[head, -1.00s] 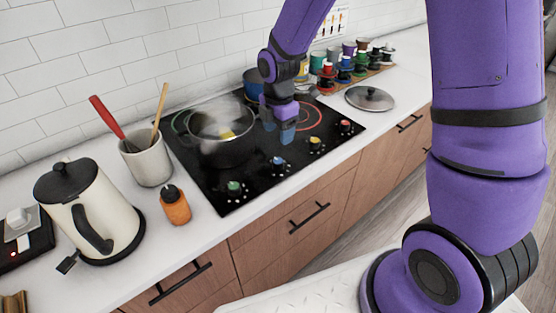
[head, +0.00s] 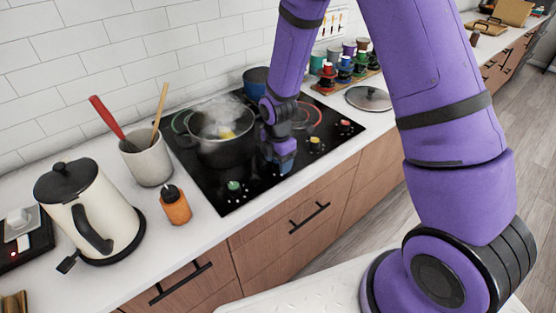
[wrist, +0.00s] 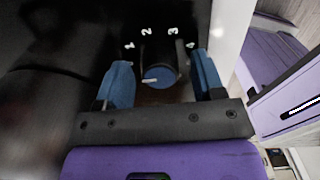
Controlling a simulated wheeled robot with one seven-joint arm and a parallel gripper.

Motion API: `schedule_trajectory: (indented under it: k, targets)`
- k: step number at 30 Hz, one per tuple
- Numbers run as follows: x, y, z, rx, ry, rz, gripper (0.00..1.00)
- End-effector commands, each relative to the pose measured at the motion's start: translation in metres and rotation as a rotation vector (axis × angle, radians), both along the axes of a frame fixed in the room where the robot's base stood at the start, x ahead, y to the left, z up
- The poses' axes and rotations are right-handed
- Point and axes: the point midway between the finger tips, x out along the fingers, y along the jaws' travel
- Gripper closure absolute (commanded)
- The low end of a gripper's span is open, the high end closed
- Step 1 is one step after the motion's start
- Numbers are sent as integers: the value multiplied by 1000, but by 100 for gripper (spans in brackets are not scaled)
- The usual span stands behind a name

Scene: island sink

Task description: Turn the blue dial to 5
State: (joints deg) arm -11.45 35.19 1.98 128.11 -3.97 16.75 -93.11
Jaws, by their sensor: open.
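The blue dial (wrist: 160,76) sits on the black cooktop (head: 205,185). In the wrist view it lies between the two blue fingers of my gripper (wrist: 160,62), with a visible gap on each side. White numbers 1, 2, 3 and 4 show in an arc beyond it; no 5 can be made out. A small white mark shows on the dial's face, but its exact setting is hard to read. In the head view my gripper (head: 284,166) points down at the cooktop's front edge and hides the blue dial.
A green dial (head: 234,187), a yellow dial (head: 315,143) and a red dial (head: 345,124) stand along the same edge. A steaming pot (head: 218,145) is close behind my gripper. An orange bottle (head: 175,208) stands left of the cooktop.

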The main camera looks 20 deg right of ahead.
Motion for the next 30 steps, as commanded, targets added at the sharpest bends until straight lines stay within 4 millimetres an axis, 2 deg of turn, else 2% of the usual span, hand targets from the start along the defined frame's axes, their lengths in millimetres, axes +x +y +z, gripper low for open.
schedule_trajectory:
  k: [7, 8, 12, 14, 23, 30]
  targets:
    - [0, 0, -1, 0, 0, 0, 38]
    - [0, 0, -1, 0, 0, 0, 42]
    - [0, 0, -1, 0, 0, 0, 74]
    - [0, 0, 0, 0, 0, 0, 87]
    - [0, 0, 0, 0, 0, -27, 87]
    - [0, 0, 0, 0, -1, -146, 87]
